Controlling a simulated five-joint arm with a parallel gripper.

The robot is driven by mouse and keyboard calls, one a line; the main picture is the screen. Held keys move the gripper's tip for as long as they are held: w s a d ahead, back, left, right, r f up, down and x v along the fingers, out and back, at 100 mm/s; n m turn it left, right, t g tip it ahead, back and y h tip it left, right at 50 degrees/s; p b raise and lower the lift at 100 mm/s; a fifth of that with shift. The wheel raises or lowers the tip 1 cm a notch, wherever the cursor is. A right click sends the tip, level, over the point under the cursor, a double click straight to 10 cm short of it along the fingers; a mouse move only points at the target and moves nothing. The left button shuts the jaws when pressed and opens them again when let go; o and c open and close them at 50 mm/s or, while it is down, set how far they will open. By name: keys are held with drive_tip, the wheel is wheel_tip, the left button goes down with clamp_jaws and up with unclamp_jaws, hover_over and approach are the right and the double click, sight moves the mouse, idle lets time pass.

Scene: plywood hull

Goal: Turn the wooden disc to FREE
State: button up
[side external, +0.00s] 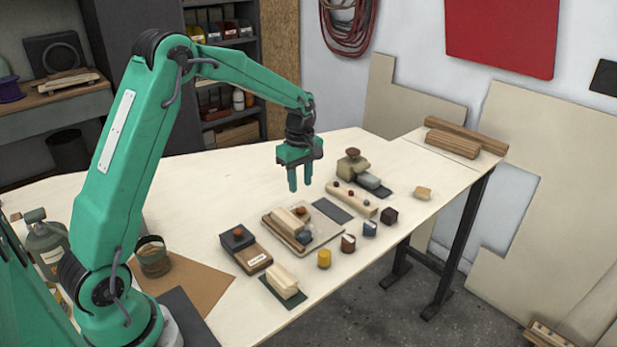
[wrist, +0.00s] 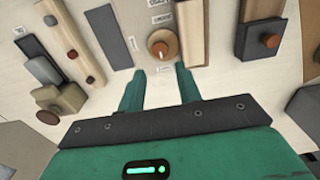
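The round wooden disc (wrist: 167,36) sits on a pale board in the wrist view, with a small orange-brown knob (wrist: 160,50) on it. Small printed labels stand around it, too small to read for sure. In the side view the orange-brown knob (side external: 301,211) shows on the pale board, and the disc is hard to make out. My gripper (side external: 300,187) is open and empty, fingers pointing down, above the table by the board. In the wrist view its fingertips (wrist: 160,69) are apart, just short of the disc, not touching it.
Beside the disc are a wooden block (wrist: 194,30), a dark flat pad (wrist: 108,35) and a wooden rail with knobs (wrist: 72,38). A dark box (side external: 238,238) with an orange knob stands left of the board. Several small blocks line the front edge. The table's far left is clear.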

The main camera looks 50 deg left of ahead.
sight(301, 208)
drive_tip(key=shift+f, duration=3.85)
drive_tip(key=shift+c, duration=0.2)
drive_tip(key=c, duration=0.7)
